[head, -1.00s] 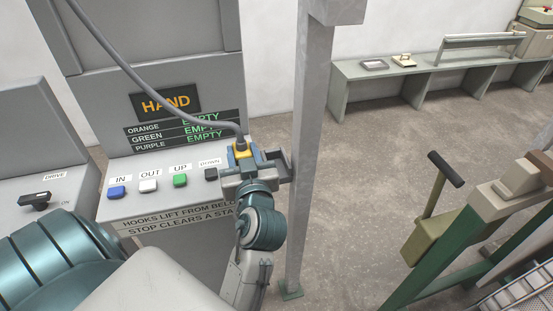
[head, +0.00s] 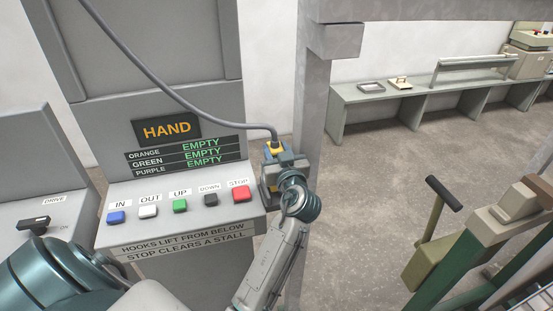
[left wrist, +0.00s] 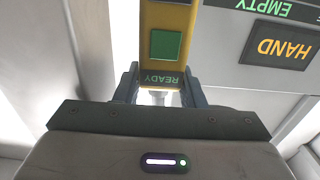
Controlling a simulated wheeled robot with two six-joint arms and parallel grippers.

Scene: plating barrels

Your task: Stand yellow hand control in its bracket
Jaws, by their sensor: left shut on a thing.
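The yellow hand control (head: 273,149) hangs from a grey cable at the right edge of the grey console. My left gripper (head: 283,168) is shut on it and covers most of it in the head view. In the left wrist view the hand control (left wrist: 168,18) stands between my fingers (left wrist: 158,88), showing a green button and a READY label. I cannot make out the bracket; it may be hidden behind my gripper. My right gripper is not in view.
A grey post (head: 312,110) rises just right of my gripper. A low bench (head: 430,90) stands by the back wall. A green frame with a lever (head: 445,195) stands at right.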

